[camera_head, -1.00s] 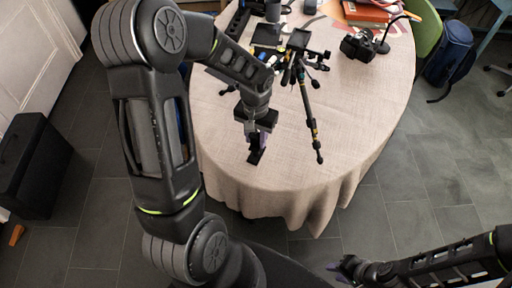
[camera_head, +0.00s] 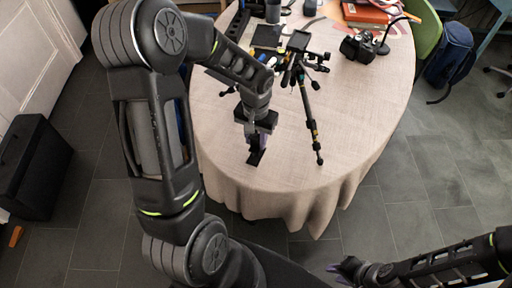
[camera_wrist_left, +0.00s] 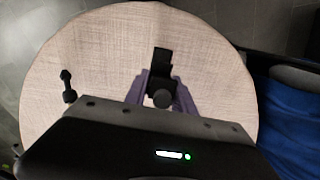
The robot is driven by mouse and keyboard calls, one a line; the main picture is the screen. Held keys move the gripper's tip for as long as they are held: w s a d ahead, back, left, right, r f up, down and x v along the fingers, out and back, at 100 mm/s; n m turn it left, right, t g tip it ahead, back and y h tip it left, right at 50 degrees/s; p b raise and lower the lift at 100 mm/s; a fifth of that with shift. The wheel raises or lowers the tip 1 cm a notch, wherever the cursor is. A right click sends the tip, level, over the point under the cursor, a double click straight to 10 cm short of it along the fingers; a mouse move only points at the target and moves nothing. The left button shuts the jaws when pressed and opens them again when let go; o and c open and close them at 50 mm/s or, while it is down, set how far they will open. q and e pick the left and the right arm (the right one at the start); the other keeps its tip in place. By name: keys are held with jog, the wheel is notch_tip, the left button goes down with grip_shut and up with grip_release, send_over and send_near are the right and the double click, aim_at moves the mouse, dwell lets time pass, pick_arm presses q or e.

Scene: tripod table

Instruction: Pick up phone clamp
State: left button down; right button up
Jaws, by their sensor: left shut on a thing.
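The phone clamp (camera_wrist_left: 161,66) is a small black piece with a round knob. In the left wrist view it sits between the purple fingers of my left gripper (camera_wrist_left: 160,92), which is shut on it. In the head view the clamp (camera_head: 256,157) shows at the lower end of my left gripper (camera_head: 258,143), over the front of the table; I cannot tell whether it touches the cloth. My right gripper (camera_head: 350,268) is at the bottom right, off the table and apart from the clamp; its finger gap is too small to read.
A black tripod (camera_head: 308,105) lies on the round cloth-covered table (camera_head: 350,120), right of my left gripper. A camera (camera_head: 357,46) and red books (camera_head: 366,13) are farther back. The cloth's front right is clear. A blue backpack (camera_head: 449,52) stands on the floor at right.

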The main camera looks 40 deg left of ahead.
pick_arm(q)
jog(key=shift+r, duration=0.15)
notch_tip(320, 180, up, 10)
jog(key=shift+f+b, duration=0.1)
jog(key=shift+b, duration=0.5)
